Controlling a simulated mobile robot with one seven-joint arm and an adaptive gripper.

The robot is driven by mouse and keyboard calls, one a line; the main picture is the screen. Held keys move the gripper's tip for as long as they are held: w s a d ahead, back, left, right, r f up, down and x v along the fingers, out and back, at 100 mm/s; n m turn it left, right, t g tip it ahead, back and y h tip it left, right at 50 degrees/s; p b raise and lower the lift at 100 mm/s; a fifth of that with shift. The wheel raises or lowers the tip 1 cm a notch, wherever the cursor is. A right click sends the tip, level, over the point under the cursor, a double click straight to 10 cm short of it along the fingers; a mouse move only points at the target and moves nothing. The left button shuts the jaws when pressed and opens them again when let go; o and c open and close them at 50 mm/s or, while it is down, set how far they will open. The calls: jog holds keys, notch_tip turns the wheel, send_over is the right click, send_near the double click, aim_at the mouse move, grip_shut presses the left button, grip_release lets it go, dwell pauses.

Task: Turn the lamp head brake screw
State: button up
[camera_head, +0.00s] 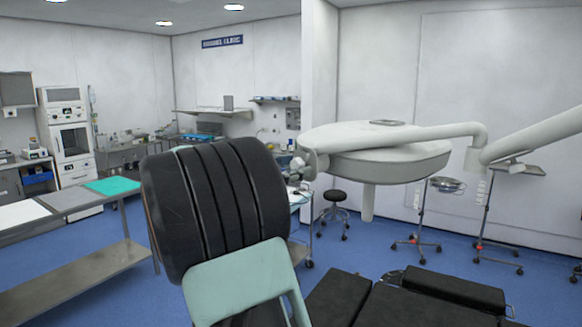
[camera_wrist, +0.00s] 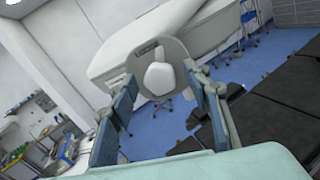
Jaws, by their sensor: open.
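The white lamp head (camera_head: 380,160) hangs from its arm right of centre in the head view. It also shows as a broad white body in the wrist view (camera_wrist: 118,62). In the wrist view a grey rounded bracket stands out in front of it, with a pale oval piece (camera_wrist: 158,78) that looks like the brake screw. My gripper (camera_wrist: 160,80) is open, its two fingers to the left and right of this piece; I cannot tell whether they touch it.
The lamp's white support arm (camera_head: 430,135) runs off to the right. A black padded operating table (camera_head: 400,305) lies below at the front. A steel table (camera_head: 100,265) stands at the left. A stool (camera_head: 335,205) and wheeled stands (camera_head: 485,210) are farther back.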

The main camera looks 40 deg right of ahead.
jog(key=c, duration=1.1)
jog(key=shift+c, duration=0.2)
